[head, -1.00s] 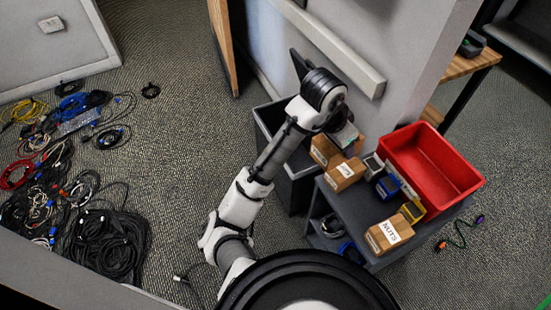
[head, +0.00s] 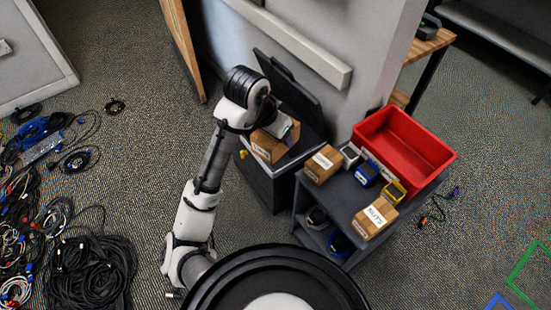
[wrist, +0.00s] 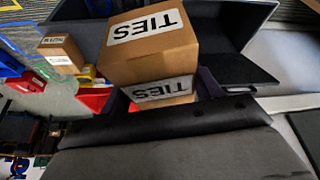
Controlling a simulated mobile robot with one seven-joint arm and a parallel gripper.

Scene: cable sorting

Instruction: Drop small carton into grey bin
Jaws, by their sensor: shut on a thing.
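My gripper (head: 287,127) is shut on a small brown carton (head: 268,147). In the wrist view the carton (wrist: 150,58) has white labels reading TIES and sits between the dark fingers. The grey bin (head: 264,184) stands on the floor left of the cart, its dark lid (head: 288,84) raised against the wall. In the head view the carton overlaps the bin's opening; its height above the rim is hard to judge. My arm and the carton hide much of the opening.
A dark grey cart (head: 340,208) stands right of the bin. It carries a carton (head: 323,164), a NUTS carton (head: 375,219), small coloured items and a red tote (head: 428,174). A wall strip (head: 310,52) is behind the bin. Cable piles (head: 92,265) lie at left.

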